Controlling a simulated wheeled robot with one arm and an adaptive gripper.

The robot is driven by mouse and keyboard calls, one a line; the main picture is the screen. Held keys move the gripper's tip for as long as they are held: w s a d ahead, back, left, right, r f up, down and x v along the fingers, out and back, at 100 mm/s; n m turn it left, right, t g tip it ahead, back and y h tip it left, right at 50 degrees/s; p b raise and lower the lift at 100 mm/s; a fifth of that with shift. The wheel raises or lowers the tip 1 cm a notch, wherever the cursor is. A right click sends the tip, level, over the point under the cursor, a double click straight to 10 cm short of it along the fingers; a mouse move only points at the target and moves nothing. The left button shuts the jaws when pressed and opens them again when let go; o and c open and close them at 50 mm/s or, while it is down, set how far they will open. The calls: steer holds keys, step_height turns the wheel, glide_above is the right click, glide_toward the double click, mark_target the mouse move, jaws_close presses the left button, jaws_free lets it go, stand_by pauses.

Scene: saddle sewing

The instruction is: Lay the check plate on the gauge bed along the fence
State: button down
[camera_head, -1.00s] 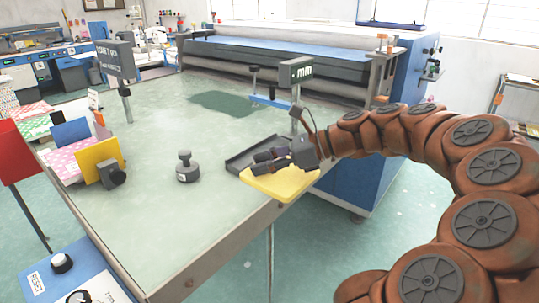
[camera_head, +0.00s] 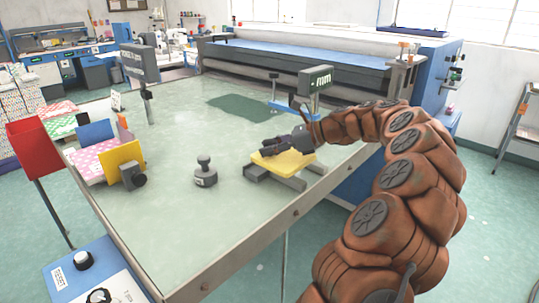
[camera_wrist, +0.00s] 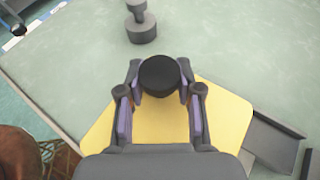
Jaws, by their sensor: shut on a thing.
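The check plate (camera_head: 283,161) is a yellow plate with a black round knob (camera_wrist: 159,76), seen from above in the wrist view. My gripper (camera_head: 276,146) is shut on this knob, with one finger on each side. The plate is over the dark grey gauge bed (camera_head: 291,184) near the table's front edge and hides much of it. Parts of the bed stick out in front of and beside the plate. In the wrist view, the bed's raised edge (camera_wrist: 275,123) shows right of the plate. I cannot tell whether plate and bed touch, or which edge is the fence.
A grey knobbed weight (camera_head: 205,172) stands left of the bed. A grey display on a post (camera_head: 315,80) stands behind it. A yellow panel (camera_head: 122,163) and pink patterned sheets are at the table's left. The middle of the table (camera_head: 190,130) is clear.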

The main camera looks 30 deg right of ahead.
mark_target(278, 154)
steer(key=shift+w+d+f, duration=0.1)
steer(key=shift+w+d, duration=0.15)
steer(key=shift+w, duration=0.3)
steer(key=shift+f, duration=1.7)
steer(key=shift+f, duration=0.1)
steer(key=c, duration=0.8)
jaws_free()
steer(key=shift+f, duration=0.1)
steer(key=shift+o, duration=0.2)
steer(key=shift+s+d+r, duration=0.15)
steer(key=shift+r, duration=0.1)
steer(key=v, duration=1)
steer(key=shift+s+d+r, duration=0.1)
steer(key=shift+s+d, duration=0.05)
steer(key=shift+d, duration=0.05)
steer(key=shift+s+d+r, duration=0.2)
steer(key=shift+s+d, duration=0.05)
steer(key=shift+s, duration=0.15)
steer(key=shift+a, duration=0.1)
